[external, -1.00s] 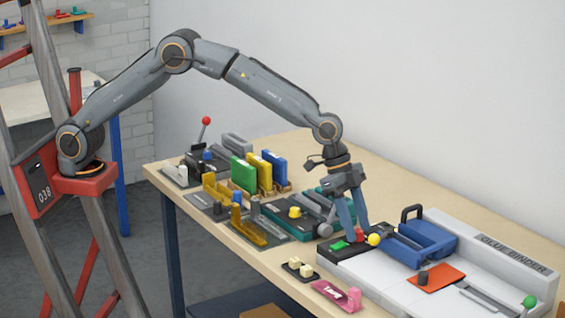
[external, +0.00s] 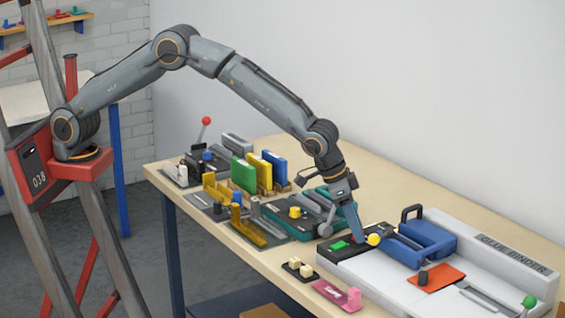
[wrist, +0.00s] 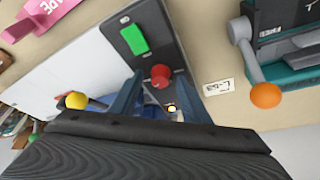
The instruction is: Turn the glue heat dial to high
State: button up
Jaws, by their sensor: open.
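The white glue binder (external: 385,285) stands on the bench at the right. Its black panel (wrist: 146,62) carries a green rectangular switch (external: 339,245) and a round red knob (wrist: 160,76); the green switch also shows in the wrist view (wrist: 134,39). A dark knob (external: 423,278) stands on an orange plate (external: 447,274) farther right. I cannot read which one is the heat dial. My gripper (external: 357,239) is open, low over the black panel. In the wrist view its fingertips (wrist: 158,84) lie either side of the red knob, which the gripper hides in the external view.
A yellow ball lever (external: 373,240) is close beside the fingers, with a blue clamp (external: 430,238) behind. A teal machine (external: 280,224) with an orange ball lever (wrist: 265,95) is adjacent. Bare bench lies behind the machines.

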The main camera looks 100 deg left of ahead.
jog(key=shift+d+n+y, duration=0.1)
jog(key=shift+n+y, duration=0.3)
jog(key=shift+n, duration=0.8)
jog(key=b+v, duration=0.2)
jog(key=v, duration=0.6)
jog(key=s+a+f+m+g, duration=0.1)
jog(key=s+a, duration=0.1)
jog(key=s, duration=0.7)
jog(key=s+a+f+m+h, duration=0.1)
jog(key=s+a, duration=0.2)
jog(key=s, duration=0.6)
jog(key=s+a+f+m+g, duration=0.1)
jog(key=s+a, duration=0.1)
jog(key=s, duration=0.7)
jog(key=shift+s+a+f+g, duration=0.2)
jog(key=shift+s+f+g, duration=0.1)
jog(key=shift+s, duration=0.1)
jog(key=s+f, duration=0.1)
jog(key=s, duration=0.7)
jog(key=s+a+f+m+g, duration=0.1)
jog(key=s, duration=0.8)
jog(key=shift+a+f+m+h, duration=0.3)
jog(key=shift+f+h, duration=0.1)
